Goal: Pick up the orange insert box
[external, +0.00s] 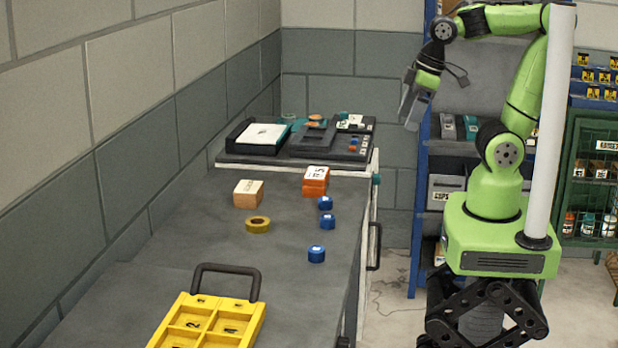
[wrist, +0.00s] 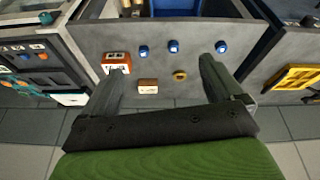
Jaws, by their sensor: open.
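The orange insert box (external: 313,188) has a white label with dark marks on top. It sits on the grey bench, near the raised board at the back. In the wrist view the orange box (wrist: 116,58) lies just beyond the tip of the left finger. My gripper (external: 411,118) hangs to the right of the bench, apart from the box and above the bench top. In the wrist view my gripper (wrist: 163,68) is open, with its two fingers wide apart and nothing between them in its grasp.
A wooden block (external: 248,194), a yellow ring (external: 258,224) and blue pieces (external: 328,221) lie near the box. A yellow compartment tray (external: 250,340) is at the front. A dark-topped board (external: 230,158) with trays stands behind. Blue shelving (external: 421,215) stands right of the bench.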

